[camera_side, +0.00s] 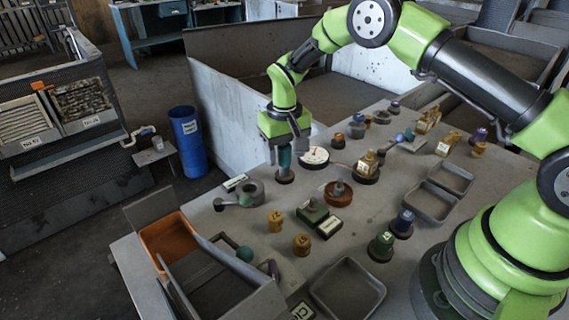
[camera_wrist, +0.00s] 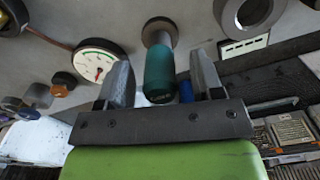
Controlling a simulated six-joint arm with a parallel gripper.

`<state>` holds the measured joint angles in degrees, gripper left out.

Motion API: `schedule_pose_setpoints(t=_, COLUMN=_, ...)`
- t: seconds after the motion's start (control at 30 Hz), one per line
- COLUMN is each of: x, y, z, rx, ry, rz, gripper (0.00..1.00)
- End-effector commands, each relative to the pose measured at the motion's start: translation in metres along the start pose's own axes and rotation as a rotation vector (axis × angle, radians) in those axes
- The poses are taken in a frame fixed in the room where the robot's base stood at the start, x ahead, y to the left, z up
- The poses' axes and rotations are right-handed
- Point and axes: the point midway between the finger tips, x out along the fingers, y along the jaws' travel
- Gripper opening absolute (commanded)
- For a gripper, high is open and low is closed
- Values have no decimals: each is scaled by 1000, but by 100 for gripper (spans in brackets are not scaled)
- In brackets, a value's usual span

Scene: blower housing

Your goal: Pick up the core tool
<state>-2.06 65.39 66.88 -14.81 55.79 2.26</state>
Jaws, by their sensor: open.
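The tool between my jaws, which I take to be the core tool, has a teal handle (camera_side: 284,158) and stands upright on a dark round base on the bench. The wrist view shows its teal handle (camera_wrist: 160,68) and a grey-brown collar at its foot. My gripper (camera_side: 283,148) points down over it. In the wrist view my gripper (camera_wrist: 161,72) is open, with one dark finger on each side of the handle and a visible gap at each side. No label on the tool can be read.
A white dial gauge (camera_side: 314,157) stands close to the right of the tool, also in the wrist view (camera_wrist: 97,62). A grey ring (camera_side: 250,192) lies to the left. Green blocks (camera_side: 313,212), brass pieces and grey trays (camera_side: 348,289) crowd the bench. A low wall (camera_side: 228,115) stands behind.

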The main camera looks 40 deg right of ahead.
Motion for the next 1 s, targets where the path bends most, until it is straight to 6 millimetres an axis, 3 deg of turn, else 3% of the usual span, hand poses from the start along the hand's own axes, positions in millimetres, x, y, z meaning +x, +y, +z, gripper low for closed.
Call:
schedule_pose_setpoints(t=0.1, x=9, y=0, z=0, rx=-1, ry=0, rz=0, gripper=61)
schedule_pose_setpoints(t=0.33, x=10, y=0, z=0, rx=-1, ry=2, rz=-1, gripper=58)
schedule_pose_setpoints(t=0.57, x=9, y=0, z=0, rx=-1, ry=1, rz=-1, gripper=6)
schedule_pose_setpoints(t=0.87, x=6, y=0, z=0, rx=-1, ry=3, rz=-1, gripper=6)
schedule_pose_setpoints(t=1.0, x=-14, y=-1, z=-1, rx=0, ry=6, rz=-3, gripper=6)
